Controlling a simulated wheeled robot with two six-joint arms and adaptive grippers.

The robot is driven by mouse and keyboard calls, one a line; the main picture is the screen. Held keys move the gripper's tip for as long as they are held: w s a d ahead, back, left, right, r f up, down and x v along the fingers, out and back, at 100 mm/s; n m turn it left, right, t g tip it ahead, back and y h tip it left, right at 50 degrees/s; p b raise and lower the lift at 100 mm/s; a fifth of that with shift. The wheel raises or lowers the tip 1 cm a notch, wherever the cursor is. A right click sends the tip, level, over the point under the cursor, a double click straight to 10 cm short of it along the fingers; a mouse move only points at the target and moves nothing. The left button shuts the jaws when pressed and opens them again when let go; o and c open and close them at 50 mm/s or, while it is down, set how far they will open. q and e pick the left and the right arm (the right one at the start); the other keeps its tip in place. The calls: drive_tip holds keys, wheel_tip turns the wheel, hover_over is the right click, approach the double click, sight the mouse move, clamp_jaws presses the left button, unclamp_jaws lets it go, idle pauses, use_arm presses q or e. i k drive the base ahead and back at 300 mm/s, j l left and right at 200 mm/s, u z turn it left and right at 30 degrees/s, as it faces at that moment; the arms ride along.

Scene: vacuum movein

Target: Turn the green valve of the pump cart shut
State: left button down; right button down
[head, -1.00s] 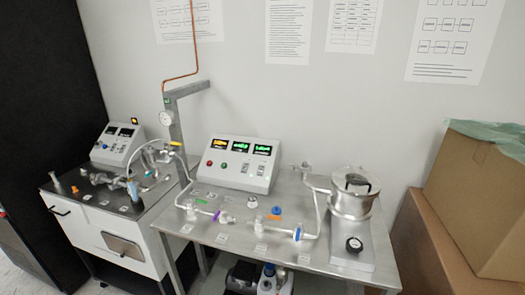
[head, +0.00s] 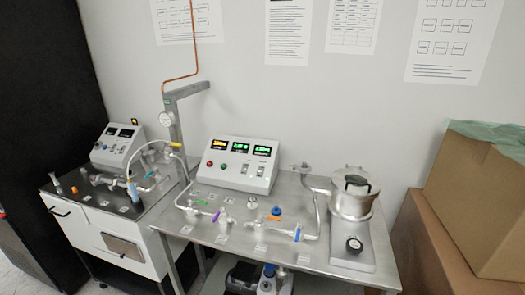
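A white cart (head: 85,232) with a steel top stands at the left, close against the bench. A glass and metal line runs across its top, with a small green handle (head: 150,174) near its right end. A second small green handle (head: 200,201) sits on the line at the left of the steel bench (head: 215,239). Both handles are too small to tell their exact turn. Neither of my grippers is in view.
A display box (head: 238,165) and a metal chamber (head: 353,195) stand on the bench. A grey post (head: 175,125) with a gauge rises between cart and bench. Cardboard boxes (head: 475,195) fill the right side. A black cabinet (head: 45,85) stands at far left.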

sight(189, 199)
drive_tip(key=k+j, duration=0.15)
drive_tip(key=i+u, duration=0.15)
drive_tip(key=u, duration=0.3)
drive_tip(key=i+l+u, duration=0.15)
drive_tip(key=u, duration=0.25)
drive_tip(key=i+l+u, duration=0.1)
drive_tip(key=l+u, duration=0.25)
